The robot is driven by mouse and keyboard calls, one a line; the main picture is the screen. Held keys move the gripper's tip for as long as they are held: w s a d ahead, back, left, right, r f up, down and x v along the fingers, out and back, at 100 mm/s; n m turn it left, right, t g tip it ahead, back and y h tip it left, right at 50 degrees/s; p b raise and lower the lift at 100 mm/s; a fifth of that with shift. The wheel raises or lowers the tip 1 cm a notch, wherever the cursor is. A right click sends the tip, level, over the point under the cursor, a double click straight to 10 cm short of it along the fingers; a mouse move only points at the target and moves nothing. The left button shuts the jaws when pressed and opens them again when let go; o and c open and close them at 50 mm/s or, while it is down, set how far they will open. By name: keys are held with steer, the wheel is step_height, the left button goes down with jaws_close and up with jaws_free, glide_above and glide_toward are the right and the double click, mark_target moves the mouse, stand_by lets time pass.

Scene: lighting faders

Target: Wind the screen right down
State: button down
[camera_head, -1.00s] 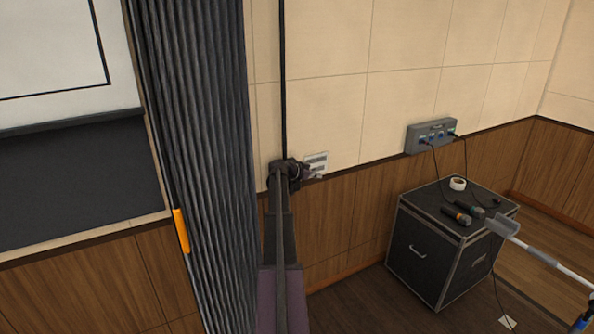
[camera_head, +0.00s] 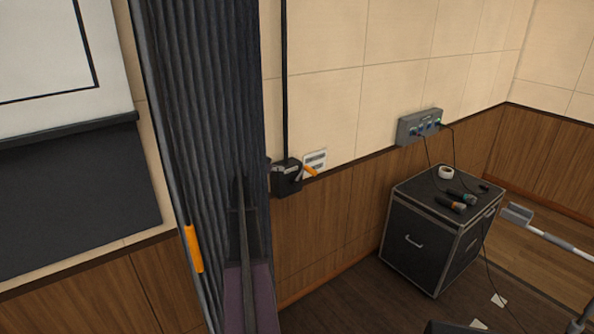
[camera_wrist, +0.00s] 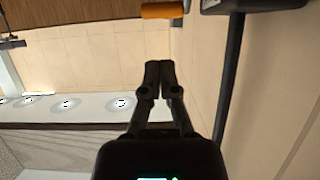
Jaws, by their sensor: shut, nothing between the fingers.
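The white screen (camera_head: 40,50) hangs at the left with its dark bottom bar (camera_head: 70,130) well above the wood panelling. A dark winch box (camera_head: 286,181) sits on the wall right of the curtain, with a black pole rising from it. Its crank has an orange handle (camera_head: 311,171) pointing right. In the wrist view the orange handle (camera_wrist: 162,10) and part of the box (camera_wrist: 255,4) are at the top edge. My gripper (camera_wrist: 158,70) is shut and empty, with a gap between its fingertips and the handle. My fingers cannot be made out in the head view.
A dark pleated curtain (camera_head: 205,110) with an orange grip (camera_head: 193,248) hangs between screen and winch. A label card (camera_head: 316,158) is behind the crank. A black case (camera_head: 408,240) with microphones and tape stands right, under a grey wall box (camera_head: 420,127).

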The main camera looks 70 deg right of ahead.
stand_by(0.3)
steer(key=shift+d, duration=0.1)
steer(key=b, duration=0.6)
glide_toward(309, 171)
steer(key=x, duration=0.7)
steer(key=shift+s+d+f, duration=0.1)
steer(key=shift+s+d, duration=0.05)
steer(key=shift+d, duration=0.05)
